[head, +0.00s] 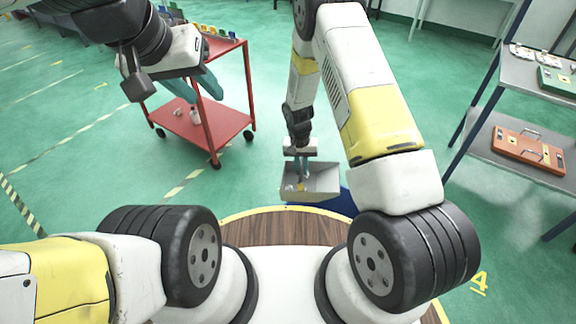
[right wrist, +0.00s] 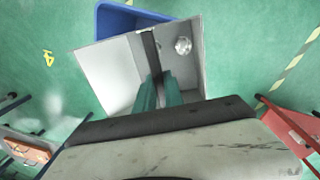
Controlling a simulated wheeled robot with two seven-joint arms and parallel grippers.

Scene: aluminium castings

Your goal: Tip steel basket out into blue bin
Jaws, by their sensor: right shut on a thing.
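The steel basket (head: 322,183) hangs below my right gripper (head: 301,170) in the head view, just beyond the round wooden-topped base. In the right wrist view my right gripper (right wrist: 157,92) has its teal fingers shut on the dark bar across the basket (right wrist: 108,75). A shiny rounded casting (right wrist: 183,45) lies inside it. The blue bin (right wrist: 120,20) shows behind the basket in the right wrist view, and in the head view (head: 347,199); the basket hides most of it. My left gripper (head: 194,88) is empty, fingers apart, in front of the red cart.
A red two-shelf cart (head: 208,122) stands at the left with coloured small bins on top and small pale items below. At the right a grey shelf rack (head: 495,150) holds an orange case (head: 528,146) and a green one. Open green floor lies between.

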